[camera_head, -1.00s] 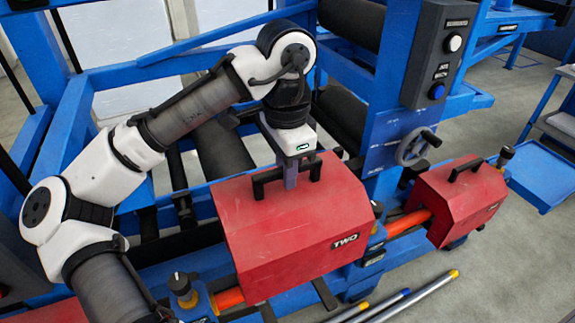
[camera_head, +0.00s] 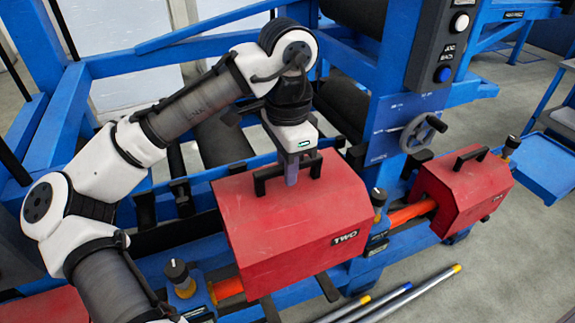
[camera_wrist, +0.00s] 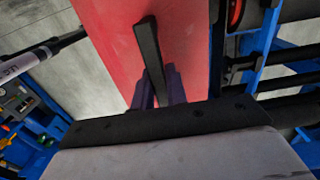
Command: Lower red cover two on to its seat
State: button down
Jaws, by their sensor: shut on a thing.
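Red cover two (camera_head: 285,225) is a boxy red hood marked "TWO" with a black handle (camera_head: 262,180) on top. It hangs level over the orange bar (camera_head: 228,288) of the blue machine, between two black-knobbed posts. My gripper (camera_head: 291,178) is shut on the handle, pointing down from above. In the wrist view the fingers (camera_wrist: 158,90) straddle the black handle, with the red top of the cover behind. The seat under the cover is hidden, and I cannot tell whether the cover touches it.
Another red cover (camera_head: 462,190) sits to the right on the same rail. A left post with a black knob (camera_head: 178,272) and a right one (camera_head: 378,197) flank cover two closely. A handwheel (camera_head: 422,132) is behind right. Loose rods (camera_head: 390,300) lie on the floor in front.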

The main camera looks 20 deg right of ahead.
aim_at(288, 194)
jog(key=shift+f+b, duration=3.3)
jog(key=shift+f, duration=0.1)
notch_tip(288, 194, down, 9)
jog(key=b, duration=0.4)
jog(key=shift+f, duration=0.15)
jog(key=shift+s+f, duration=0.1)
jog(key=shift+f, duration=0.3)
jog(key=c, duration=1.3)
grip_release()
jog(key=shift+r, duration=0.1)
notch_tip(288, 194, up, 14)
jog(key=shift+f+p, duration=0.15)
jog(key=shift+p, duration=0.25)
